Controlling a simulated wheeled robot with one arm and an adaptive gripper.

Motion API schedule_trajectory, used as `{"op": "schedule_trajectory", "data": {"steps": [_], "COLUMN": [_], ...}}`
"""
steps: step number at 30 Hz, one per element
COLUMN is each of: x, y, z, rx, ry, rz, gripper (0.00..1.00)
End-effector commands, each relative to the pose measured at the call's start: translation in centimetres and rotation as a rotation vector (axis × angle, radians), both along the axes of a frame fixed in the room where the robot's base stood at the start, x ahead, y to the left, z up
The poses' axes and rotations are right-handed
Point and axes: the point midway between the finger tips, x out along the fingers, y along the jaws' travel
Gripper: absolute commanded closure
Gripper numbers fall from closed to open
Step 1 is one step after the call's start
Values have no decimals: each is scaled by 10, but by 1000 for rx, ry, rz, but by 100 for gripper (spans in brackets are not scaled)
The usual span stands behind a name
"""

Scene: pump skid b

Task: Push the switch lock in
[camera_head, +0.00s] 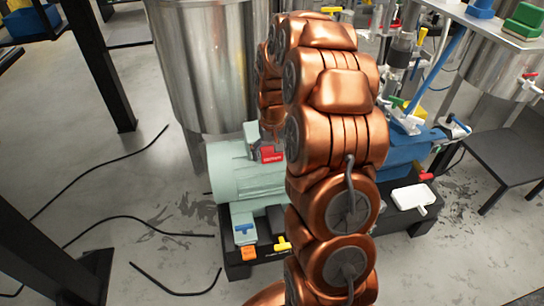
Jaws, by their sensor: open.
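A small red block with white lettering (271,154) sits by the top of the pale green motor (240,178), left of my arm. It may be the switch lock, but the lettering is too small to read and I cannot tell how far in it is. My copper arm hides much of the motor's right side. My gripper (264,142) is only partly visible as small grey parts at the end of the arm, just above the red block. It is open. I cannot tell whether it touches the block.
A large steel tank (207,65) stands behind the motor. Blue, yellow and orange handles (249,253) sit at the skid's front. A blue pump part (400,158) and white box (412,197) are right of my arm. Black cables (130,217) lie on the left floor.

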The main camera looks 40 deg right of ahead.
Motion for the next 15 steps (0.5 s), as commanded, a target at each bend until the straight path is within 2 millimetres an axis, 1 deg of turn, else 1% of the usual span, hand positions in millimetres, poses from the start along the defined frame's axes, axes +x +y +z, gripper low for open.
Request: {"op": "schedule_trajectory", "data": {"steps": [1, 3, 9, 11, 15], "x": [0, 0, 0, 0, 0], "y": [0, 0, 0, 0, 0], "z": [-4, -6, -6, -6, -6], "rx": [0, 0, 0, 0, 0], "ry": [0, -1, -1, -1, -1], "rz": [0, 0, 0, 0, 0], "gripper": [2, 2, 2, 7, 22]}}
